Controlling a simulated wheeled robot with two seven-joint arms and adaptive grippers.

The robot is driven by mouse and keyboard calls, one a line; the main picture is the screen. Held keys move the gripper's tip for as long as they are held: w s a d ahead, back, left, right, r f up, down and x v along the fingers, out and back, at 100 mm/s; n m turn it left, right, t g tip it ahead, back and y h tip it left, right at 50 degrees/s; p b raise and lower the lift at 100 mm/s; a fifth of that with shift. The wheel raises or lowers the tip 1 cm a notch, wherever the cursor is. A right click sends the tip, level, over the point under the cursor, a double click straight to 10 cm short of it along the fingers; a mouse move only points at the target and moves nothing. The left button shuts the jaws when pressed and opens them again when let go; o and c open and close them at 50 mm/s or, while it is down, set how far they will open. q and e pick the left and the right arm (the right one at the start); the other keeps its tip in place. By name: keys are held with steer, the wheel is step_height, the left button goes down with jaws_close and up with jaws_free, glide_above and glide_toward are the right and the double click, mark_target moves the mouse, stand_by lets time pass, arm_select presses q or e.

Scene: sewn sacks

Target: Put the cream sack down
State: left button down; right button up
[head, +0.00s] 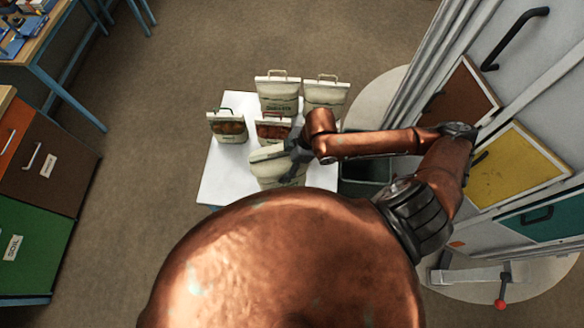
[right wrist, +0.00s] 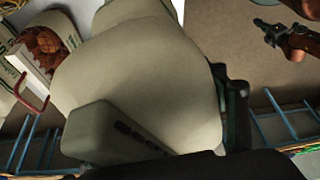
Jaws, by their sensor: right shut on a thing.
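The cream sack (head: 268,170) is over the near part of the white table (head: 222,183). My right gripper (head: 294,163) is shut on it from the right side. In the right wrist view the cream sack (right wrist: 145,75) fills the middle, with a dark finger (right wrist: 238,115) along its right edge. Whether its base touches the table is hidden. My left gripper (right wrist: 270,32) shows small at the top right of the right wrist view, apart from the sack; its jaws are too small to read.
Two pale sacks (head: 278,92) (head: 326,94) stand at the back of the table. A sack with orange contents (head: 228,126) stands at left, one with reddish contents (head: 272,129) just behind the held sack. A dark bin (head: 364,168) is right of the table. The table's left front is clear.

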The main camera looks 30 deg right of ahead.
steer(key=w+a+f, duration=0.2)
steer(key=w+f, duration=0.1)
steer(key=w+a+f+p, duration=0.1)
steer(key=w+a+f, duration=0.1)
steer(key=shift+w, duration=0.25)
steer(key=shift+w+a+f+p, duration=0.1)
steer(key=shift+w+f+p, duration=0.05)
steer(key=shift+f, duration=0.6)
steer(key=shift+w+a+f+p, duration=0.1)
steer(key=shift+w+f+p, duration=0.05)
steer(key=shift+f, duration=0.6)
steer(key=shift+w+a+f+p, duration=0.1)
steer(key=shift+w+f+p, duration=0.05)
steer(key=shift+f, duration=0.6)
steer(key=o, duration=2.1)
steer(key=shift+s+d+f, duration=0.15)
steer(key=shift+s+f, duration=0.05)
steer(key=shift+f, duration=0.05)
steer(key=v, duration=1.2)
